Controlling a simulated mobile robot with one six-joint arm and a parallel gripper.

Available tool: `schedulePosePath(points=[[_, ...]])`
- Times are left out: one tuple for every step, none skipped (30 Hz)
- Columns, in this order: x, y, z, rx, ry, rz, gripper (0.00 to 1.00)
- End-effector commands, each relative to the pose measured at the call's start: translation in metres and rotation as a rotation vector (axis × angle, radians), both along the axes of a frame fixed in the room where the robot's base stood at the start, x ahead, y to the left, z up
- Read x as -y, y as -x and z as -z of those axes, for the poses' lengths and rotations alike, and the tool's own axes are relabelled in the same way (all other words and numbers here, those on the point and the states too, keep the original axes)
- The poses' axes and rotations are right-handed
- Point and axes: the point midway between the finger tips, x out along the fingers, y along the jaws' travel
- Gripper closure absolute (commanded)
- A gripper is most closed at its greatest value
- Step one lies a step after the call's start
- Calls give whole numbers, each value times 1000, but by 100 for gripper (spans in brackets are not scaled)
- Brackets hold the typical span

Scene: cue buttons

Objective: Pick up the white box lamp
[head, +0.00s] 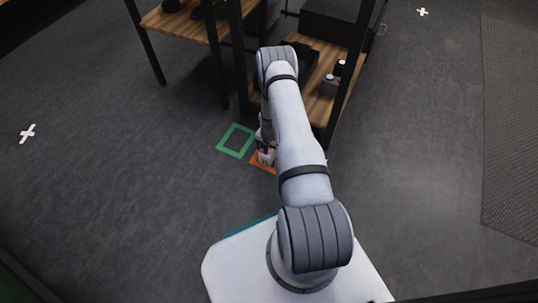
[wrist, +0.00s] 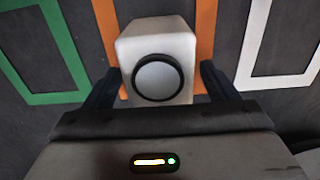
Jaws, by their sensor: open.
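The white box lamp (wrist: 158,40) is a pale box with a black-ringed grey disc on the face toward the camera. It stands on the floor over the orange outline (wrist: 204,30) in the wrist view. In the head view the box (head: 265,158) shows small and partly covered by my arm. My gripper (wrist: 158,78) is open, with one dark finger on each side of the box. Small gaps seem to show between fingers and box, but contact cannot be told for sure. In the head view my gripper (head: 264,143) is low over the box, mostly hidden.
A green outline (head: 237,140) lies left of the box; a white outline (wrist: 252,78) lies right in the wrist view. A wooden shelf unit (head: 318,106) with dark posts stands just behind, carrying a grey button box (head: 329,86). Open floor lies left and right.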

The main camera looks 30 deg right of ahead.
Motion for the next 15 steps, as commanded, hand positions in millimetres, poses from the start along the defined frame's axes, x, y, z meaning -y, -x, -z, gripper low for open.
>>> schedulePosePath(points=[[0,0,4,1,1,0,20],[0,0,4,1,0,0,20],[0,-1,4,1,0,0,20],[0,-1,3,1,0,0,20],[0,-1,3,1,0,0,20],[0,-1,3,1,0,0,20],[0,-1,3,1,0,0,20],[0,-1,3,1,0,0,22],[0,-1,3,1,0,0,26],[0,-1,3,1,1,0,28],[0,-1,3,1,1,-1,31],[0,-1,3,1,1,-1,34],[0,-1,3,1,1,-1,36],[0,-1,3,1,1,-1,39],[0,-1,3,1,1,-1,42]])
